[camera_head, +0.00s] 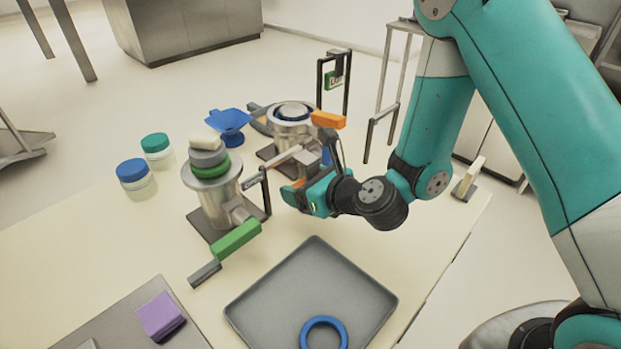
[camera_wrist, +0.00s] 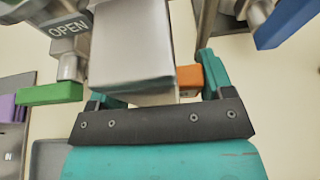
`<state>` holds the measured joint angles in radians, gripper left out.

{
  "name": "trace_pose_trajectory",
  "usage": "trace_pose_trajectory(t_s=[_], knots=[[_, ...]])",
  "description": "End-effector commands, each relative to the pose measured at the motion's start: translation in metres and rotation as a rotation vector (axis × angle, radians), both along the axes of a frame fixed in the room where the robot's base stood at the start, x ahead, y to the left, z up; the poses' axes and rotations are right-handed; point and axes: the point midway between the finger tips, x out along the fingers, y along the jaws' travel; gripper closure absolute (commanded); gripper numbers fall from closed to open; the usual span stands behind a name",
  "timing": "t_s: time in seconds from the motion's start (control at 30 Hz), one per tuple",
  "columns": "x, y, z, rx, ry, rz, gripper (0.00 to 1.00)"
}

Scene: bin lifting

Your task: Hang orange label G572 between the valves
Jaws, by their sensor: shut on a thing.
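My gripper (camera_head: 309,190) is at the near side of the gap between two metal valves. It is shut on the orange label (camera_head: 299,184), of which only a small part shows. In the wrist view an orange edge (camera_wrist: 188,70) shows by the right finger, partly behind a grey metal piece; no lettering is readable. The left valve (camera_head: 217,205) has a green handle (camera_head: 237,240). The right valve (camera_head: 292,131) has an orange block (camera_head: 328,119) at its upper right and a blue part (camera_head: 326,156) below. I cannot tell whether the label touches anything else.
A green sign (camera_head: 334,80) hangs on a frame behind. A grey tray (camera_head: 260,308) with a blue ring (camera_head: 324,332) is in front.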

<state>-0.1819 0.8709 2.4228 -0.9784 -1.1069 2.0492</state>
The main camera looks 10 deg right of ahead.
Motion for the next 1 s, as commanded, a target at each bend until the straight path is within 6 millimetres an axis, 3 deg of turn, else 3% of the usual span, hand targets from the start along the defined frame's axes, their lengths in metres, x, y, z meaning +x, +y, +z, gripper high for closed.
trace_pose_trajectory(t_s=[1.0], knots=[[0.047, 0.030, 0.004, -0.002, 0.000, -0.001, 0.45]])
